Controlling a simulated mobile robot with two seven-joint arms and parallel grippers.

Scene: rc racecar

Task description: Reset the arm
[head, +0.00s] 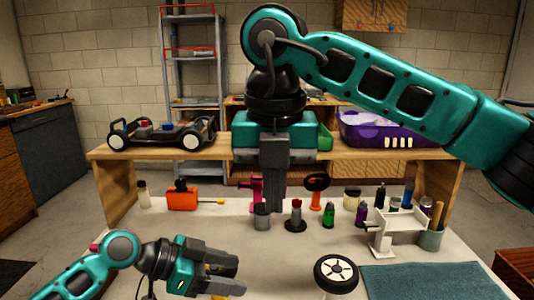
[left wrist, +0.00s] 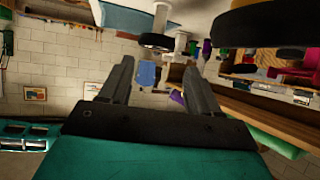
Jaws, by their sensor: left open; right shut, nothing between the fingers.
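My left gripper (head: 224,281) is at the lower left of the head view, above the front of the white table, pointing right. It is open and empty; its two spread dark fingers also show in the left wrist view (left wrist: 165,85). My right gripper (head: 290,202) hangs fingers-down from my right arm, which crosses the upper right of the head view. Its fingers are together, with nothing seen between them, over the middle of the table. The RC racecar chassis (head: 161,134) stands on the wooden shelf at the back left, apart from both grippers.
A loose wheel (head: 336,272) lies on the table right of my left gripper. An orange box (head: 182,198), several bottles and a white stand (head: 397,232) line the table's back. A blue-green mat (head: 425,280) lies front right. A purple bin (head: 385,130) sits on the wooden shelf (head: 219,148).

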